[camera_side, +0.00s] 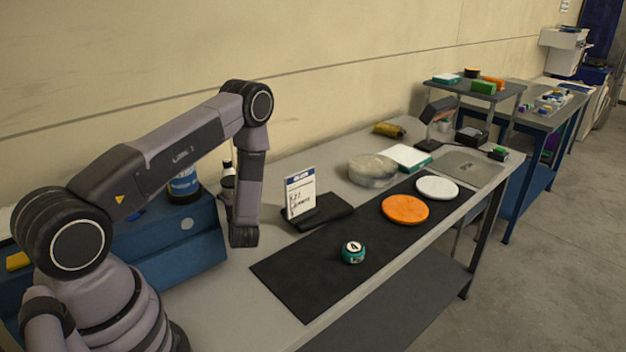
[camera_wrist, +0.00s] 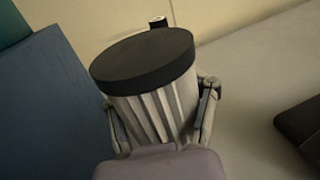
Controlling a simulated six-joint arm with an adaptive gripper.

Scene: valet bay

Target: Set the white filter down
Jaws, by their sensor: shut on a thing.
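The white filter (camera_wrist: 150,115) is a pleated cylinder with a black end cap (camera_wrist: 145,60), tilted in the wrist view. My gripper (camera_wrist: 161,114) is shut on it, with a finger on each side of the pleats. A blue box stands left of the filter and bare grey bench lies to the right. In the side view my wrist hangs low over the bench; the filter and fingers cannot be made out there, hidden by my arm. I cannot tell whether the filter touches the bench.
A blue toolbox (camera_side: 190,252) stands beside my arm. A black tray (camera_side: 324,211) and sign card (camera_side: 300,194) are to the right. A black mat (camera_side: 300,282) holds a teal jar (camera_side: 353,252), an orange disc (camera_side: 405,210) and a white disc (camera_side: 437,188).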

